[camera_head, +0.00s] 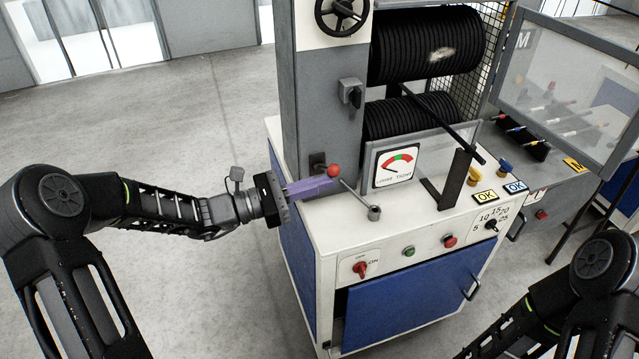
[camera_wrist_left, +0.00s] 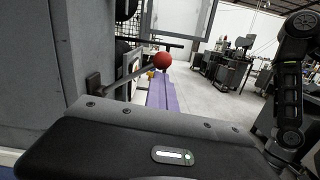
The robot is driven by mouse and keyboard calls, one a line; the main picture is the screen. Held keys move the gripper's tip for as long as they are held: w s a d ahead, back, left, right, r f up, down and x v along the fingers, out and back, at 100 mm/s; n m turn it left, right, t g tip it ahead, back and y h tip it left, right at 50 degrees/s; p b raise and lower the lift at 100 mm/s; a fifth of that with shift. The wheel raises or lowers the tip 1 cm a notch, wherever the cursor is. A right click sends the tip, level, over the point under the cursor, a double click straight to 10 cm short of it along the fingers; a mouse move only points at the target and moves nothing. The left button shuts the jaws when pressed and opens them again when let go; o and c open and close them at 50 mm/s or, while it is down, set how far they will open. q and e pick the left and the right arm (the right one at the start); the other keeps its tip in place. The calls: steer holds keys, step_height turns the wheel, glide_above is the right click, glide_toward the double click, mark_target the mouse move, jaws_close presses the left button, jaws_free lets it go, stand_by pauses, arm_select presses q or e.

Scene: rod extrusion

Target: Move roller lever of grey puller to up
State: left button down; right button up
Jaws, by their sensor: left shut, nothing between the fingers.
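The grey puller (camera_head: 325,110) is a tall grey column with black ribbed rollers on a white and blue cabinet. Its roller lever is a short rod with a red ball (camera_head: 334,171), set in a dark bracket on the lower column. In the left wrist view, the rod runs from the bracket to the red ball (camera_wrist_left: 163,60), sloping slightly up to the right. My left gripper (camera_head: 328,184) is shut and empty, its purple fingers just below the ball. Whether they touch the lever cannot be told. My right gripper is out of view.
A black handwheel (camera_head: 342,14) and a switch (camera_head: 350,93) are higher on the column. Open floor lies left of the cabinet.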

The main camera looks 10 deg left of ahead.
arm_select(q)
steer(key=s+a+f+b, duration=0.3)
steer(key=s+a+f, duration=0.1)
steer(key=a, duration=0.5)
steer(key=shift+s+f+b, duration=0.35)
steer(key=shift+s, duration=0.55)
steer(key=s+d+f+m+g+y, duration=0.1)
steer(key=s+f+m+g+y, duration=0.25)
steer(key=f, duration=0.65)
steer(key=s+f+m+g+y, duration=0.25)
steer(key=s+f+y, duration=0.2)
steer(key=f, duration=0.65)
steer(key=s+d+f+m+g+y, duration=0.1)
steer(key=s+f+m+g+y, duration=0.3)
steer(key=f, duration=0.6)
steer(key=s+d+f+m, duration=0.2)
steer(key=s+d+m, duration=0.3)
steer(key=s+d, duration=0.1)
steer(key=s+d+f+m, duration=0.2)
steer(key=s+d+m, duration=0.3)
steer(key=d+m, duration=0.1)
steer(key=shift+s+d+f+m+t+p, duration=0.3)
steer(key=shift+s+d+f+t, duration=0.1)
steer(key=shift+d, duration=0.5)
